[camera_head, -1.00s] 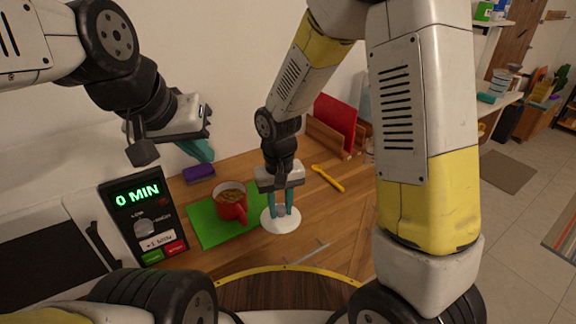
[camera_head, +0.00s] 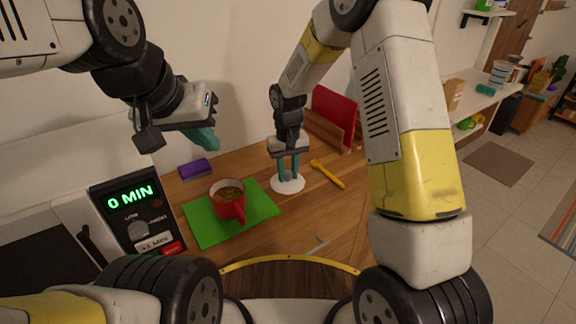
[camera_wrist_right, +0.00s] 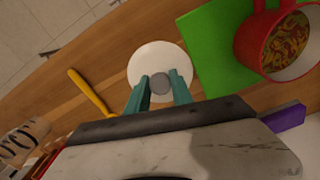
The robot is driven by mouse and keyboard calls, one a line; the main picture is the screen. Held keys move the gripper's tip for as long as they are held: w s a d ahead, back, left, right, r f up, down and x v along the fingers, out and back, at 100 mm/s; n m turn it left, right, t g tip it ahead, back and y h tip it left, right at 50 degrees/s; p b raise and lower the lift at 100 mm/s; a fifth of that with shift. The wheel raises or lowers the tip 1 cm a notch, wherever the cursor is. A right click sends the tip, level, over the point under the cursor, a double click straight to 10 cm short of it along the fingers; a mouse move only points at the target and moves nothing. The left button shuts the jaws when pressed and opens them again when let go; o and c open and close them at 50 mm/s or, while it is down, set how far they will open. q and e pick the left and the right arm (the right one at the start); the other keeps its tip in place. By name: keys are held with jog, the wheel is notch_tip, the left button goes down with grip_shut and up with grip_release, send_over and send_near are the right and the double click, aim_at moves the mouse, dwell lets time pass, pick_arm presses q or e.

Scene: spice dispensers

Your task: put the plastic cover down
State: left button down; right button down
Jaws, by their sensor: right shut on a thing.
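The plastic cover (camera_head: 288,187) is a round white disc with a grey knob, and it shows whole in the right wrist view (camera_wrist_right: 163,58). My right gripper (camera_head: 288,178) points down with its teal fingers shut on the knob. The cover is over the wooden counter, between the green mat and the yellow spoon. I cannot tell whether it touches the wood. My left gripper (camera_head: 207,140) is in the air at the upper left of the head view, by the wall. Its fingers are seen edge-on, so their gap does not show.
A red mug (camera_head: 230,207) with food in it stands on the green mat (camera_head: 206,233). A yellow spoon (camera_head: 328,174) lies right of the cover. A purple sponge (camera_head: 195,168) lies behind the mat. A red board (camera_head: 335,117) stands in a wooden rack. A microwave (camera_head: 131,205) is at left.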

aim_at(288, 181)
jog(key=shift+w+f, duration=0.2)
jog(key=shift+w, duration=0.15)
jog(key=shift+s+f, duration=0.1)
jog(key=shift+f, duration=1.5)
jog(key=shift+f, duration=0.15)
jog(key=c, duration=1.1)
grip_release()
